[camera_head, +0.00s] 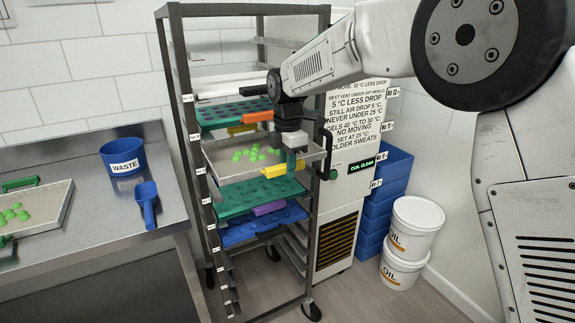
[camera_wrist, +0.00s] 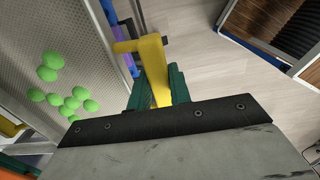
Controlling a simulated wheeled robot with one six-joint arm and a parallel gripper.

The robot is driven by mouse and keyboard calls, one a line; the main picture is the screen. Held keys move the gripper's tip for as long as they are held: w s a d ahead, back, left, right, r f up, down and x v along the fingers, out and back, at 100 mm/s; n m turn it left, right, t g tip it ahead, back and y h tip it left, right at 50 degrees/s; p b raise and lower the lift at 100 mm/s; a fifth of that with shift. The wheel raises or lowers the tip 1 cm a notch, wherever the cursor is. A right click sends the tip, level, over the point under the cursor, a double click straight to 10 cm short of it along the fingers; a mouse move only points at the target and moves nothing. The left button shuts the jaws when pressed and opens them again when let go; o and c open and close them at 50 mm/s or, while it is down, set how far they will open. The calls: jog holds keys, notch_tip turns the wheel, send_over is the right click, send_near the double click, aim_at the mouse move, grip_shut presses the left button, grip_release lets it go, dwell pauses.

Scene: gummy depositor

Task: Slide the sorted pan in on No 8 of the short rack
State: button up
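The short rack (camera_head: 172,95) is a dark metal frame with numbered tags down its left post, too small to read surely. A metal pan (camera_head: 222,173) with several green gummies (camera_head: 250,153) lies between its posts, about mid-height. A yellow handle (camera_head: 283,170) shows at the pan's near right edge. My gripper (camera_head: 291,160) is over that edge. In the wrist view the yellow handle (camera_wrist: 152,62) sits between my gripper's green fingers (camera_wrist: 160,92), which appear closed on it. The pan (camera_wrist: 100,30) fills the left of that view. How far it rests on its runners is hidden.
Green trays (camera_head: 232,112) sit above and below the pan, with a blue tray (camera_head: 262,226) lower. A steel table (camera_head: 120,215) at left holds another pan (camera_head: 55,215), a waste tub (camera_head: 122,155) and a blue scoop (camera_head: 147,200). Blue crates (camera_head: 375,215) and oil buckets (camera_head: 412,230) stand right.

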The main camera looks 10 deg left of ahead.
jog(key=o, duration=0.5)
notch_tip(320, 180, up, 8)
jog(key=shift+f, duration=0.1)
